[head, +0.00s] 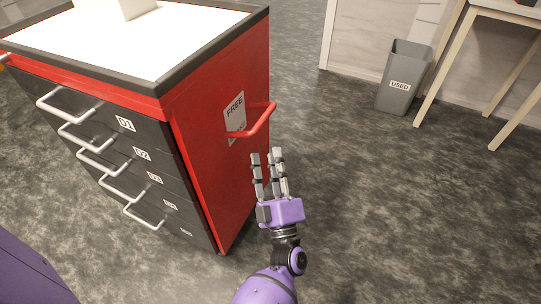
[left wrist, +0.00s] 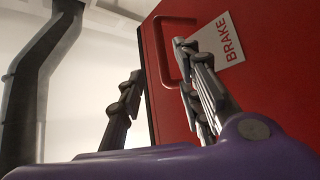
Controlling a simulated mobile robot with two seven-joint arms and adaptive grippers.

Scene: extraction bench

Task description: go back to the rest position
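My left gripper (head: 268,176) is purple with grey jointed fingers, raised in front of the red side of the drawer cabinet (head: 220,150). Its fingers point up and stand apart, with nothing between them. In the left wrist view the gripper (left wrist: 160,85) also shows a wide gap between its fingers. The cabinet's red side handle (head: 262,122) is just beyond the fingertips in the head view; whether they touch it I cannot tell. The handle also shows behind the fingers in the left wrist view (left wrist: 166,50). My right gripper is in neither view.
The cabinet has several dark numbered drawers with pale handles (head: 103,170) and a white top (head: 90,45). A sign (head: 234,113) is on its red side. A grey bin (head: 403,80) marked USED stands by a wooden-legged table (head: 446,62). The floor (head: 400,210) at right is clear.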

